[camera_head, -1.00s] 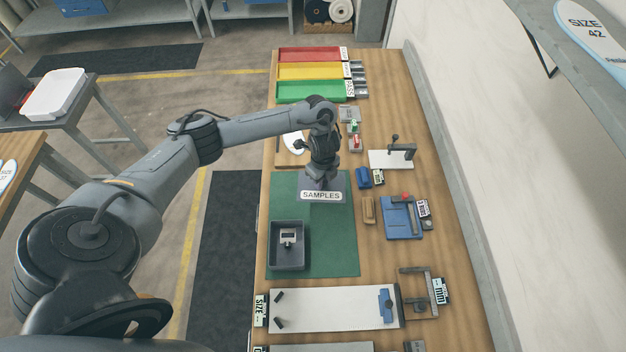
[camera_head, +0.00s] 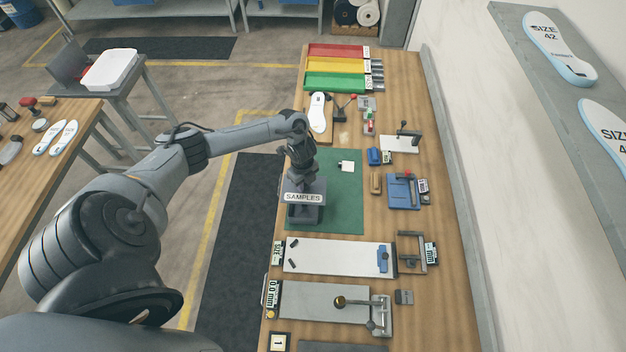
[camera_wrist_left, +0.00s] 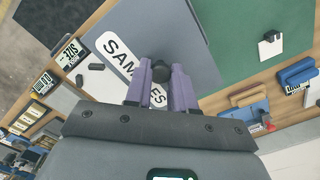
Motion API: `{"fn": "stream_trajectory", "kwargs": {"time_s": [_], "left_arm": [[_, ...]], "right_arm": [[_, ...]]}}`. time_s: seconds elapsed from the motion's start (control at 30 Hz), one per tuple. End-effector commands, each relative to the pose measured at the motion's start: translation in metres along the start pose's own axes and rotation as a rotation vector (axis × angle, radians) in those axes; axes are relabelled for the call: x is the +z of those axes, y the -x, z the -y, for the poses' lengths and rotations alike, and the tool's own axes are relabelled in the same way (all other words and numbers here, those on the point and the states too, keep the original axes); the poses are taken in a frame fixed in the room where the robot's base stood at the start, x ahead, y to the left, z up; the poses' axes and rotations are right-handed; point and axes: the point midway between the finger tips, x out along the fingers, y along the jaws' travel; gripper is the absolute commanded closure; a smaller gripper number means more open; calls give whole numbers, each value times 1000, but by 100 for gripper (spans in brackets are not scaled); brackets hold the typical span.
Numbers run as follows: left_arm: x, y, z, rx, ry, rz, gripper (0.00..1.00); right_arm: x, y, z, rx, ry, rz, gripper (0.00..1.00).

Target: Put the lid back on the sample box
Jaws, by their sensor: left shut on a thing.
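The grey lid (camera_head: 314,186) with its white SAMPLES label is held by its knob in my left gripper (camera_head: 301,177). In the left wrist view the purple fingers (camera_wrist_left: 161,88) are shut on the black knob (camera_wrist_left: 161,72), and the lid (camera_wrist_left: 178,28) spreads flat beyond them. The grey sample box (camera_head: 305,216) stands on the green mat, under the lid in the head view. The lid hides most of the box and its inside. I cannot tell whether lid and box touch. My right gripper is out of view.
The green mat (camera_head: 345,205) is clear to the right of the box, except for a small white block (camera_head: 346,166). A blue fixture (camera_head: 403,191) and a tan block (camera_head: 376,184) stand further right. A white measuring board (camera_head: 335,257) lies nearer me.

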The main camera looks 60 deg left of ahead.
Motion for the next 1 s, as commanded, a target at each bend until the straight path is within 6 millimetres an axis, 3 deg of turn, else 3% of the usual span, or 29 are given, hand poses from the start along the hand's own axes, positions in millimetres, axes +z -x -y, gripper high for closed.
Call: {"fn": "stream_trajectory", "kwargs": {"time_s": [0.27,0.7,1.0], "left_arm": [[-1,-13,-3,0,-2,-1,100],[-1,-48,-3,1,-1,-1,100],[0,-63,-3,1,-2,-1,100]], "right_arm": [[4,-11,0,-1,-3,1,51],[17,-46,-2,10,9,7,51],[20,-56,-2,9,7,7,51]]}}
